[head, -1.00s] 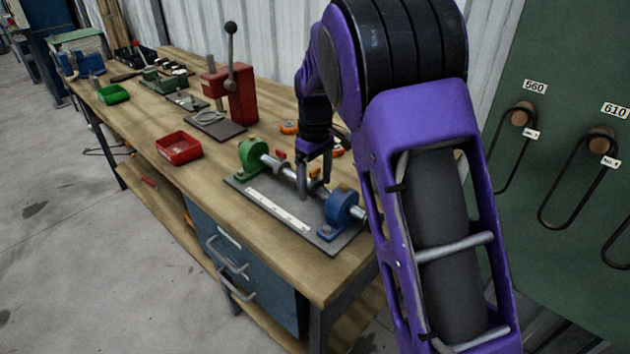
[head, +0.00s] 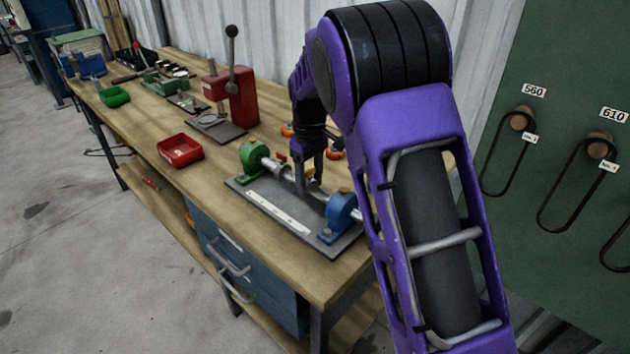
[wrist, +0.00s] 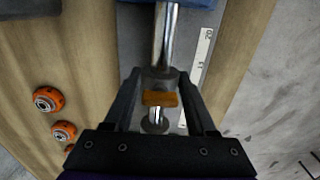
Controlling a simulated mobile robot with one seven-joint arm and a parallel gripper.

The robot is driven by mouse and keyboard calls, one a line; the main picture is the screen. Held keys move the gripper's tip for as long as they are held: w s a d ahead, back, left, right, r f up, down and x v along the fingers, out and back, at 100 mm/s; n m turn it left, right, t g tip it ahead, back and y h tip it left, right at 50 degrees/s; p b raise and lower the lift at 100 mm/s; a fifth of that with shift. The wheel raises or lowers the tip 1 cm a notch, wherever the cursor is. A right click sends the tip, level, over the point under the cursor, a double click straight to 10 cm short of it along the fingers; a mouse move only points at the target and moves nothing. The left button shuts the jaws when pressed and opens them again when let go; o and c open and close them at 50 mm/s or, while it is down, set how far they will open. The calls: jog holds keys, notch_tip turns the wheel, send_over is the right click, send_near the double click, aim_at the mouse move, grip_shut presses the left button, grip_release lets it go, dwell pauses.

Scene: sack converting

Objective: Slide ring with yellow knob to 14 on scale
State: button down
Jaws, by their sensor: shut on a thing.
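A ring with a yellow-orange knob (wrist: 160,98) sits on a steel shaft (wrist: 166,38), between my gripper's fingers. My gripper (wrist: 160,78) is shut on this ring, one finger on each side. In the head view, my gripper (head: 308,184) points down at the shaft between a green support (head: 253,156) and a blue support (head: 339,214); the fingers partly hide the ring there. A white scale strip (head: 278,212) lies on the grey plate beside the shaft. In the wrist view the scale (wrist: 203,52) shows 20 and 15; lower marks are hidden by a finger.
A red knob (head: 282,158) stands by the shaft near the green support. Orange round parts (wrist: 47,99) lie on the bench beside the plate. A red tray (head: 180,151) and a red lever press (head: 235,95) stand farther back. The bench's front edge is close.

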jog(key=shift+w+a, duration=0.45)
jog(key=shift+c, duration=1)
grip_release()
notch_tip(320, 180, up, 18)
jog(key=p, duration=0.2)
jog(key=shift+f, duration=0.25)
